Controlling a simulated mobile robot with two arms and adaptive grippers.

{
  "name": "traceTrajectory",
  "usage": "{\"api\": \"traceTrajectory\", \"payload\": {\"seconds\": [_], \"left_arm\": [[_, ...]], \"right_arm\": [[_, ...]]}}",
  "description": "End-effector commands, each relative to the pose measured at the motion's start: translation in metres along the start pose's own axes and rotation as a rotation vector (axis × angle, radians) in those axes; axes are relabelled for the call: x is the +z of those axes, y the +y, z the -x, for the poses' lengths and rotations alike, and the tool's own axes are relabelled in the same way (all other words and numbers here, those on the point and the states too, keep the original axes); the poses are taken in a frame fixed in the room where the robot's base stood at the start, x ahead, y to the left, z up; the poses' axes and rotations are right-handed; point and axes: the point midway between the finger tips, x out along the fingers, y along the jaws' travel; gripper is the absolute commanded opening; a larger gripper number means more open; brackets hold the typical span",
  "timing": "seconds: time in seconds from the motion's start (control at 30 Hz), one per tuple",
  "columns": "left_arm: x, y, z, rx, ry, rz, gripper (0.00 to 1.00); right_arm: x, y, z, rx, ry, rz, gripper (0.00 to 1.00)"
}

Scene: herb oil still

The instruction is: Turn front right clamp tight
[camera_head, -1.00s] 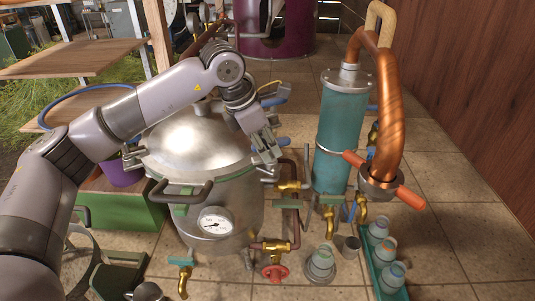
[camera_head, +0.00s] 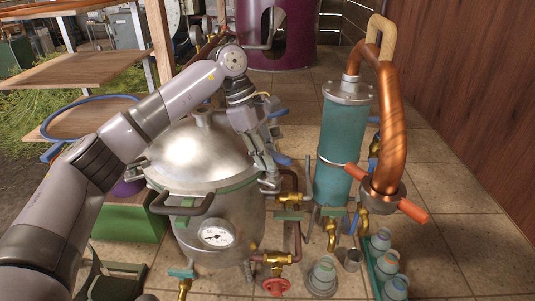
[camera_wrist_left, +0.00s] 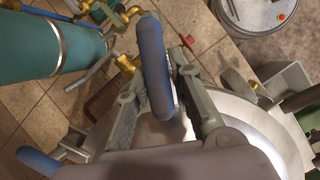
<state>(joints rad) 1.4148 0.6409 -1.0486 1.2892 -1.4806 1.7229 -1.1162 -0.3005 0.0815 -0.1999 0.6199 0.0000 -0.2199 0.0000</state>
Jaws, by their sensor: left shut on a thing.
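The still pot (camera_head: 185,155) is a domed silver vessel, left of centre in the head view. My left gripper (camera_head: 266,168) points down at the right side of its rim, by the front right clamp (camera_head: 270,185). In the left wrist view the clamp's blue handle (camera_wrist_left: 153,60) stands between the two fingers of my left gripper (camera_wrist_left: 160,88), which is shut on it. The clamp's body is partly hidden by the fingers. Another blue handle (camera_wrist_left: 40,163) shows at the lower left of the wrist view. My right gripper is not in view.
A teal condenser (camera_head: 345,140) with a thick copper pipe (camera_head: 388,120) stands to the right. Copper piping with brass valves and a red handwheel (camera_head: 276,287) lies below the clamp. Several jars stand in a green tray (camera_head: 372,268). Tiled floor is clear at far right.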

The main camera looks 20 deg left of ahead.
Motion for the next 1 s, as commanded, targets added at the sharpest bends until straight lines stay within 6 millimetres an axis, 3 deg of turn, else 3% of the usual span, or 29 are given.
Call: {"api": "traceTrajectory", "payload": {"seconds": [0.3, 0.8, 0.83, 1.0], "left_arm": [[0.0017, 0.0042, 0.0038, -0.026, -0.009, -0.101, 0.0], [0.0019, 0.0045, 0.0039, -0.031, -0.01, -0.119, 0.0], [0.0019, 0.0045, 0.004, -0.031, -0.01, -0.119, 0.23], [0.0015, 0.0036, 0.0027, -0.036, -0.009, -0.117, 0.34]], "right_arm": [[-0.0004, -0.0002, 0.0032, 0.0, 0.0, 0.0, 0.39], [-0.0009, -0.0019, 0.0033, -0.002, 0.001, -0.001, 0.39], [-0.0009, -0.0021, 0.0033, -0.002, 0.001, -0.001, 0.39], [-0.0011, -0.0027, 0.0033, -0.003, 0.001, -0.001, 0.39]]}}
